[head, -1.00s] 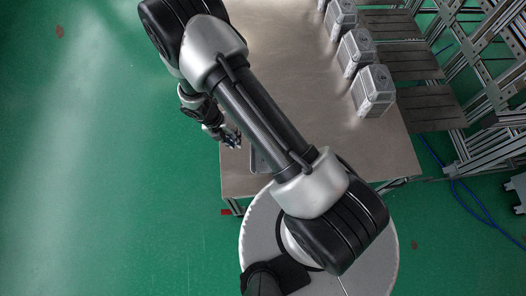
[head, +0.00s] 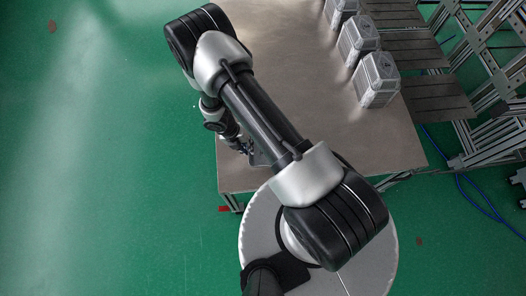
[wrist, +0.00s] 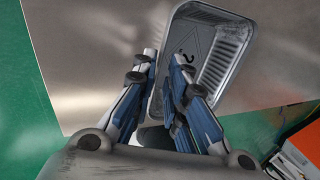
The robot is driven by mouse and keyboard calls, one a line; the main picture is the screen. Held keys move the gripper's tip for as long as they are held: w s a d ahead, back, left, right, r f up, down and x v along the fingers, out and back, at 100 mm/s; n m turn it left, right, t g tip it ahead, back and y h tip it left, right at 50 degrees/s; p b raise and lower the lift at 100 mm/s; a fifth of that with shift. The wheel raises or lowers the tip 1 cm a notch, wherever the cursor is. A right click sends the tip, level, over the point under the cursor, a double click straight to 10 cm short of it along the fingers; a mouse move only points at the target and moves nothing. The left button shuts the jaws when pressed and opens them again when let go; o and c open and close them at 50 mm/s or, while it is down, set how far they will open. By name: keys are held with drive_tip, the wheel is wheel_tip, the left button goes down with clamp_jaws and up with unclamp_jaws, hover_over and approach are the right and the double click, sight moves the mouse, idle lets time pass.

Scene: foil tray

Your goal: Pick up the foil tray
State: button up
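The foil tray (wrist: 217,52) is a shiny rectangular tray with raised walls and embossed marks on its floor. It lies on the metal table, right of centre in the wrist view. In the head view only a small part of the tray (head: 261,158) shows beside my arm. My gripper (wrist: 161,66) is at the tray's left side, its fingers apart. The left finger is outside the left wall and the right finger overlaps the tray's inside. A gap shows between the fingers and the wall; contact cannot be made out. My gripper is small in the head view (head: 246,149).
The metal table (head: 300,60) has a wide bare area beyond the tray. Several clear boxes (head: 377,80) stand along its right edge. Grey slatted panels (head: 437,98) and metal frames (head: 497,60) are further right. Green floor lies left of the table.

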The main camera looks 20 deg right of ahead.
drive_tip(key=b+x, duration=0.1)
drive_tip(key=x, duration=0.2)
drive_tip(key=shift+d+f, duration=0.1)
drive_tip(key=shift+f, duration=0.25)
drive_tip(key=shift+c, duration=0.2)
clamp_jaws()
drive_tip(key=shift+r, duration=0.1)
